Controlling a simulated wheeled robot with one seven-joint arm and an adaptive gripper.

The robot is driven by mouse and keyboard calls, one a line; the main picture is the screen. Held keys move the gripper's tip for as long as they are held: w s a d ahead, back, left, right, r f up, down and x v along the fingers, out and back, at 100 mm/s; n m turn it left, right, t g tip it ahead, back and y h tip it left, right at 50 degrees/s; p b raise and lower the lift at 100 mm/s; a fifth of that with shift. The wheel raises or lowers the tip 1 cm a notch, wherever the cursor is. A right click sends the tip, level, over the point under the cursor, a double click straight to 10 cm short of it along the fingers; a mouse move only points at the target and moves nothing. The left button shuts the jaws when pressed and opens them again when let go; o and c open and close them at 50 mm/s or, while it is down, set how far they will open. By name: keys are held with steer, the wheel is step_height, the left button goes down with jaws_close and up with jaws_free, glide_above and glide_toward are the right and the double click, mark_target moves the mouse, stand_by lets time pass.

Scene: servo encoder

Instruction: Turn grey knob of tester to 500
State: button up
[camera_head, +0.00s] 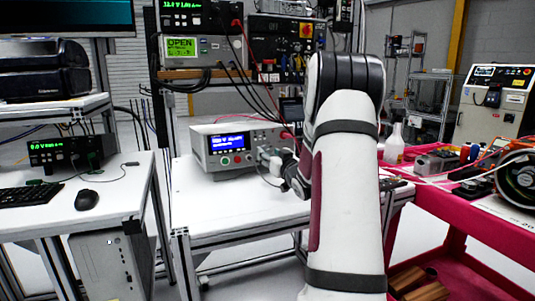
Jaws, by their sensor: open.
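The tester (224,160) is a light grey box with a blue lit screen (227,143), standing on the white table in the middle of the view. A small green and a small red button sit below its screen. My gripper (268,156) is at the right part of the tester's front panel, close to it. The fingers are small in this view, and whether they touch the panel cannot be told. The grey knob cannot be made out; the gripper and wrist cover that part of the panel. The digits on the screen are too small to read.
My arm hides the table's right part. Red and black cables hang behind the tester from a rack (200,50) of instruments. A red bench (455,215) with tools is at right. A desk with a mouse (87,199) is at left. The white table's front left (205,210) is clear.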

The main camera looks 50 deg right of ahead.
steer(key=v, duration=0.9)
steer(key=shift+s+a, duration=0.2)
steer(key=shift+s, duration=0.15)
